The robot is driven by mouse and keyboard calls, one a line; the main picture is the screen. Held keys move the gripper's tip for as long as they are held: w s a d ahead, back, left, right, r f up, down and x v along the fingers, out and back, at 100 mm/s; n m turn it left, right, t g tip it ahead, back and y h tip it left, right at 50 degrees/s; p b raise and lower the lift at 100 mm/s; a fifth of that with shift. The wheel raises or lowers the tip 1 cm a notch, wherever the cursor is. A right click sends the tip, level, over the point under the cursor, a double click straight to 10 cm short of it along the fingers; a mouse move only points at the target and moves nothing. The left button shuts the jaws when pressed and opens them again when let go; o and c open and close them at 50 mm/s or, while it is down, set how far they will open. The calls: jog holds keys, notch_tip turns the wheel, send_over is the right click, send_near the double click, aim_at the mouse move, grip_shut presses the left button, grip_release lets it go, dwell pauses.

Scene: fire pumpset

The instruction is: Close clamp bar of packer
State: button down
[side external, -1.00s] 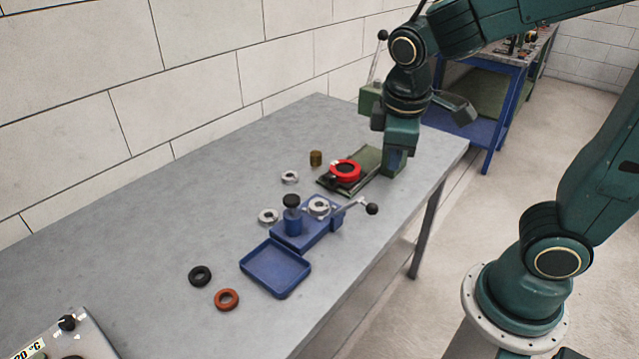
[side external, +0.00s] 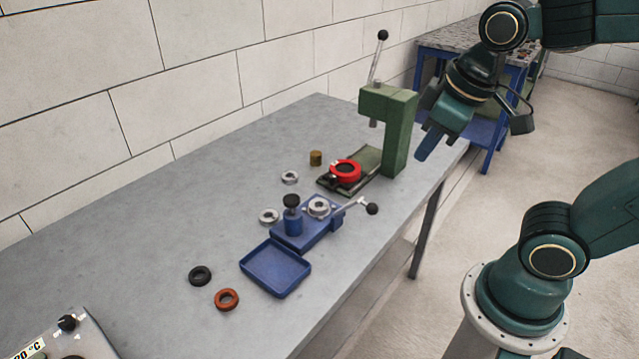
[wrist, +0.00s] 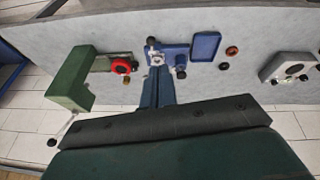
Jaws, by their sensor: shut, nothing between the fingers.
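A blue fixture (side external: 318,236), which looks like the packer, stands on the bench with a black-knobbed blue post (side external: 292,222) and a metal ring (side external: 319,207). A metal bar (side external: 354,204) with a black ball end (side external: 372,208) sticks out from its right side. I cannot tell for sure whether this is the clamp bar. The fixture also shows in the wrist view (wrist: 176,47). My gripper (side external: 424,155) is shut and empty, in the air right of the green press, apart from the fixture. In the wrist view its fingers (wrist: 157,90) point toward the fixture.
The green press (side external: 402,125) with an upright lever (side external: 377,58) stands between my gripper and the wall. A red ring (side external: 345,171) sits on its base. A blue tray (side external: 305,282) adjoins the fixture. Loose rings (side external: 227,299) and a brass cylinder (side external: 316,158) lie around.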

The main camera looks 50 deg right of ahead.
jog(key=shift+s+a+r+m+t+y, duration=0.15)
jog(key=shift+s+r+m+t, duration=0.15)
jog(key=shift+s, duration=0.25)
jog(key=shift+s+a+r+m+t+y, duration=0.15)
jog(key=shift+s+m+t, duration=0.15)
jog(key=shift+s, duration=0.25)
jog(key=shift+s+a+r+m+t, duration=0.1)
jog(key=shift+s+r+m+t, duration=0.15)
jog(key=shift+s, duration=0.3)
jog(key=shift+w, duration=0.1)
jog(key=w+f+n+g+h, duration=0.5)
jog(key=w+f+n+g, duration=0.2)
jog(key=w+f+n, duration=0.35)
jog(key=a+f+n+h, duration=0.2)
jog(key=f+n+h, duration=0.1)
jog(key=f, duration=0.2)
jog(key=w+a+f+n+h, duration=0.1)
jog(key=a+f+n+h, duration=0.1)
jog(key=f, duration=0.3)
jog(key=w+a+f+n+h, duration=0.1)
jog(key=a+f+n+h, duration=0.1)
jog(key=f+n+h, duration=0.1)
notch_tip(320, 180, down, 2)
jog(key=shift+w+a+f+n+h, duration=0.1)
jog(key=shift+n+h, duration=0.3)
jog(key=shift+h, duration=0.4)
jog(key=shift+s+a+f+n+h, duration=0.2)
jog(key=shift+s+f+n+h, duration=0.1)
jog(key=shift+f+n+h, duration=0.3)
